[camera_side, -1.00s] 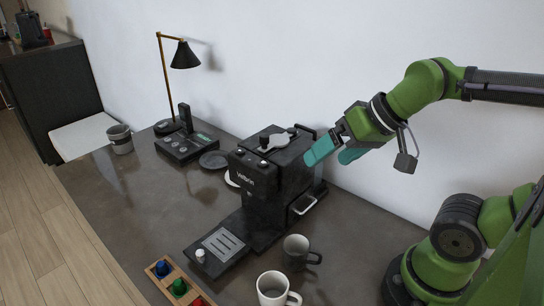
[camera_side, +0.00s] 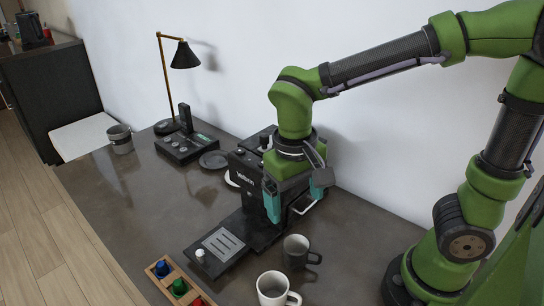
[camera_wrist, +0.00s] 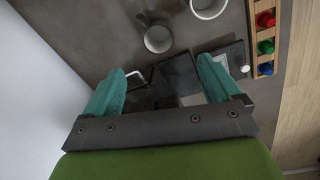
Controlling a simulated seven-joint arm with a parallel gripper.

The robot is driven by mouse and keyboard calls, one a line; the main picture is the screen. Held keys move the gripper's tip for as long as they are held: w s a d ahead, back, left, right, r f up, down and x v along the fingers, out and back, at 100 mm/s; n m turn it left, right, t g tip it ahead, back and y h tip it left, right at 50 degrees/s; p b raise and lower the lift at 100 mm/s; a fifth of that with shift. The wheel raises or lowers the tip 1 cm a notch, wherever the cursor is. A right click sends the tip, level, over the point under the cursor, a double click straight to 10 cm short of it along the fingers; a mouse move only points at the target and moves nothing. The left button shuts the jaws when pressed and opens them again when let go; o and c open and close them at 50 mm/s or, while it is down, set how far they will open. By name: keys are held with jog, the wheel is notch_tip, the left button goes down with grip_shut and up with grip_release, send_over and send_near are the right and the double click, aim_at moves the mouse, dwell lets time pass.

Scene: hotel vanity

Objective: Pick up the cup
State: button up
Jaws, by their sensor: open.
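A dark grey mug (camera_side: 297,250) stands upright at the front of the table, its handle to the right. It also shows in the wrist view (camera_wrist: 157,40), beyond my fingertips. A white mug (camera_side: 273,291) stands just in front of it and shows at the top of the wrist view (camera_wrist: 207,6). A third, grey cup (camera_side: 120,140) stands at the table's far left. Which cup the task means is not clear. My gripper (camera_side: 295,203) is open and empty, pointing down over the coffee machine, apart from every cup. Its teal fingers also show in the wrist view (camera_wrist: 162,70).
The black coffee machine (camera_side: 243,170) lies below my gripper, with its drip tray (camera_side: 222,244) in front. A wooden holder with coloured pieces (camera_side: 164,283) is at the front edge. A telephone (camera_side: 187,146), lamp (camera_side: 185,56) and dark saucer (camera_side: 214,159) stand behind. The wall is close behind.

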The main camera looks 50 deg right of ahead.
send_near(297, 248)
jog(key=s+a+f, duration=0.1)
jog(key=s+a, duration=0.1)
jog(key=shift+w+d+f, duration=0.1)
jog(key=shift+f, duration=1.25)
jog(key=shift+d+f, duration=0.1)
jog(key=shift+f, duration=1.25)
jog(key=c, duration=1.1)
